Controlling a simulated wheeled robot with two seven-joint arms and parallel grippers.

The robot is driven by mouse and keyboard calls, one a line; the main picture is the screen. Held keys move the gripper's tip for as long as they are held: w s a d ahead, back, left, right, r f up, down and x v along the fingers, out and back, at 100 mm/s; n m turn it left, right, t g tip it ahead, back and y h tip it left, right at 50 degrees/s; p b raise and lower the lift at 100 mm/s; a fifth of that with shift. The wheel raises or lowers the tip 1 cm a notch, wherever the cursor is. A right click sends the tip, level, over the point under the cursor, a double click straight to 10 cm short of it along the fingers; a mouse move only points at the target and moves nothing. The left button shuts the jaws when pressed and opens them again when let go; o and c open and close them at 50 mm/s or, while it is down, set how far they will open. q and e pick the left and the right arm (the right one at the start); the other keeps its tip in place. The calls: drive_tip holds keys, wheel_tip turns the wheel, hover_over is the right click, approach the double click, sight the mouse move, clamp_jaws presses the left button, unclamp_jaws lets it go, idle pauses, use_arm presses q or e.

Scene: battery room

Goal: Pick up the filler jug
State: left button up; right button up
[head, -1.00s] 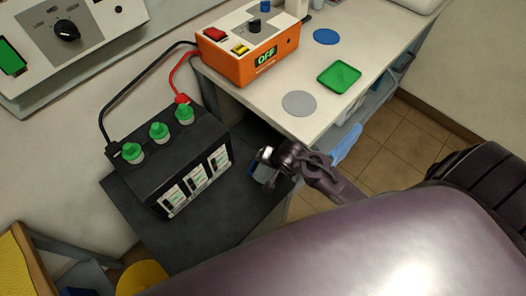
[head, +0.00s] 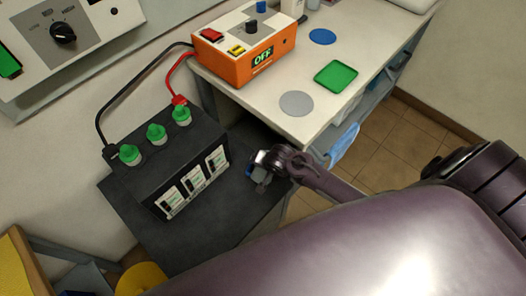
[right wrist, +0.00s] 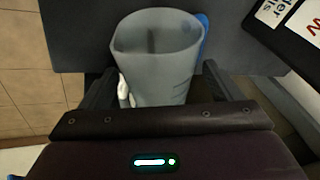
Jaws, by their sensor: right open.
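The filler jug (right wrist: 155,62) is a grey, translucent, open-topped vessel in the right wrist view. A strip of blue (right wrist: 204,38) shows at its right edge. It stands between the two dark fingers of my right gripper (right wrist: 160,88), which is open around it; whether a finger touches it cannot be told. In the head view my right gripper (head: 262,172) is at the right side of the dark stand (head: 240,205), beside the battery (head: 165,175). There the jug is mostly hidden by the gripper. My left gripper is not in view.
The black battery has several green caps and black and red cables. An orange charger (head: 245,62) reading OFF, a green tray (head: 336,75) and a grey disc (head: 296,103) are on the bench (head: 300,125). A blue cloth (head: 343,143) hangs near the bench edge.

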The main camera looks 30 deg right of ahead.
drive_tip(key=shift+f, duration=0.1)
drive_tip(key=shift+c, duration=0.6)
drive_tip(key=c, duration=1)
drive_tip(key=shift+c, duration=0.2)
